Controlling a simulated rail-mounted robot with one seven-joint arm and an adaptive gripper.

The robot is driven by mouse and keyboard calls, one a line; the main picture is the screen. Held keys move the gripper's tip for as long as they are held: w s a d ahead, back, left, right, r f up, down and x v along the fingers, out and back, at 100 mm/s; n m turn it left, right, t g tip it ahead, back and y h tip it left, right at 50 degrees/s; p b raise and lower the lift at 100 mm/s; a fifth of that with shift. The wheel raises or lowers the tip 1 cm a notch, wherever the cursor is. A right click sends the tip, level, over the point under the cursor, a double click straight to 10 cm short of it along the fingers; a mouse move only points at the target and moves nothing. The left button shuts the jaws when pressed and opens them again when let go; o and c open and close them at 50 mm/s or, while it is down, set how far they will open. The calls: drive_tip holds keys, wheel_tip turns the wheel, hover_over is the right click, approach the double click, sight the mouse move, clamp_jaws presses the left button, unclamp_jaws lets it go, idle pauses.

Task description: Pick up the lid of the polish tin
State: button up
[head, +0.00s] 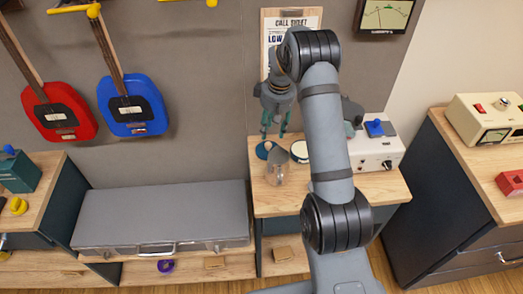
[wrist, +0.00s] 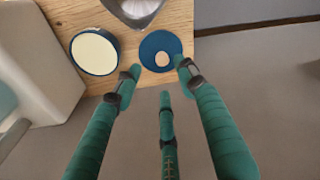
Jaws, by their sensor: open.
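The polish tin lid (wrist: 160,42) is a flat dark blue disc with a pale round spot, lying on the wooden tabletop near its edge. In the head view the lid (head: 263,151) is at the back left of the small table, partly hidden. The open polish tin (wrist: 95,53), a round dark container with a cream-coloured surface, is left of the lid in the wrist view; in the head view it is partly behind my arm (head: 300,152). My gripper (wrist: 160,76) is open and empty, its green fingers pointing at the lid. In the head view my gripper (head: 274,130) is above the table's back edge.
A metal jug (head: 276,168) stands close to the lid and tin. A white box with a blue knob (head: 374,155) is on the table's right. A clipboard (head: 270,35) hangs on the wall behind. A grey case (head: 160,215) lies at left, lower down.

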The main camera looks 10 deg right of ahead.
sight(269, 144)
drive_tip(key=f, duration=0.3)
drive_tip(key=shift+w+a+f, duration=0.1)
drive_tip(key=shift+w+a, duration=0.05)
drive_tip(key=shift+w, duration=0.1)
drive_tip(key=shift+w+a+f+p, duration=0.2)
drive_tip(key=shift+f+p, duration=0.5)
drive_tip(key=shift+f, duration=0.6)
drive_tip(key=shift+w+a+f+p, duration=0.15)
drive_tip(key=shift+f+p, duration=0.55)
drive_tip(key=shift+f, duration=0.55)
drive_tip(key=shift+d, duration=0.1)
drive_tip(key=shift+c, duration=1.4)
clamp_jaws()
